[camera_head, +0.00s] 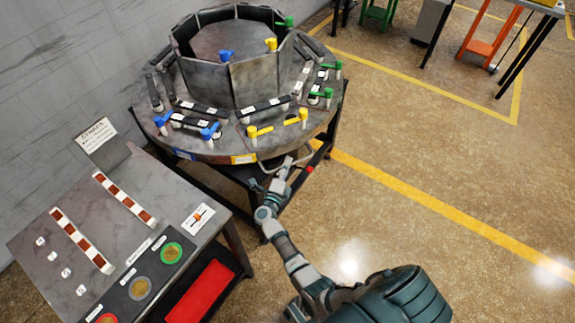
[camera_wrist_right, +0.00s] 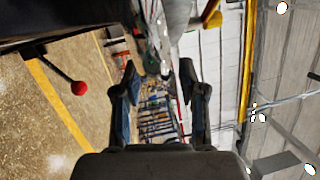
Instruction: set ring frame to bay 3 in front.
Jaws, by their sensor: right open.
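The ring frame (camera_head: 205,142) is a round grey turntable on a dark stand, carrying a ring of upright dark panels (camera_head: 257,82). Around its rim sit bays with blue (camera_head: 210,131), yellow (camera_head: 262,131) and green (camera_head: 322,93) handles. A blue label (camera_head: 184,154) and a yellow label (camera_head: 244,158) are on its near edge; bay numbers are too small to read. My right gripper (camera_head: 283,168) is at the near right rim, beside a pale curved bar (camera_head: 298,160); contact is unclear. In the wrist view my right gripper (camera_wrist_right: 158,76) is open, with nothing between its fingers. My left gripper is not in view.
A red ball-ended lever (camera_head: 309,169) is close to my right gripper and also shows in the wrist view (camera_wrist_right: 78,88). A grey console (camera_head: 100,205) stands at front left, with a red bin (camera_head: 200,292) below.

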